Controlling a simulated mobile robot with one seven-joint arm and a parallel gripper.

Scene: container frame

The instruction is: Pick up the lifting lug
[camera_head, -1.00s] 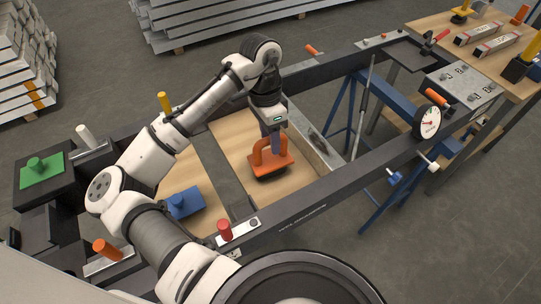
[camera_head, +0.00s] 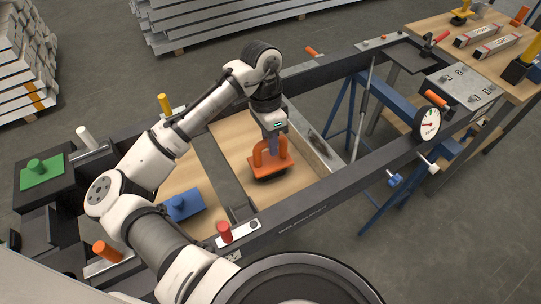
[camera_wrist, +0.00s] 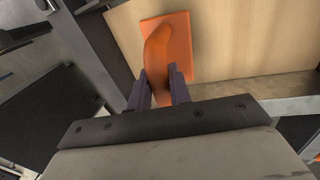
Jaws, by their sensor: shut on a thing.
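The orange lifting lug (camera_head: 281,164) has a flat base plate and an upright loop. It is over the wooden board inside the dark frame, with a dark patch under it; I cannot tell whether it touches the board. My gripper (camera_head: 271,143) comes down from above and is shut on the loop. In the wrist view, the two dark fingers of my gripper (camera_wrist: 160,82) are on either side of the loop of the lug (camera_wrist: 179,40). Part of the loop is hidden between the fingers.
The dark frame (camera_head: 345,188) surrounds the wooden board (camera_head: 228,137). A metal channel (camera_head: 318,148) lies just right of the lug. A blue block (camera_head: 183,205) is to the left, a red-knobbed clamp (camera_head: 225,232) in front, and a round dial gauge (camera_head: 429,122) at right.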

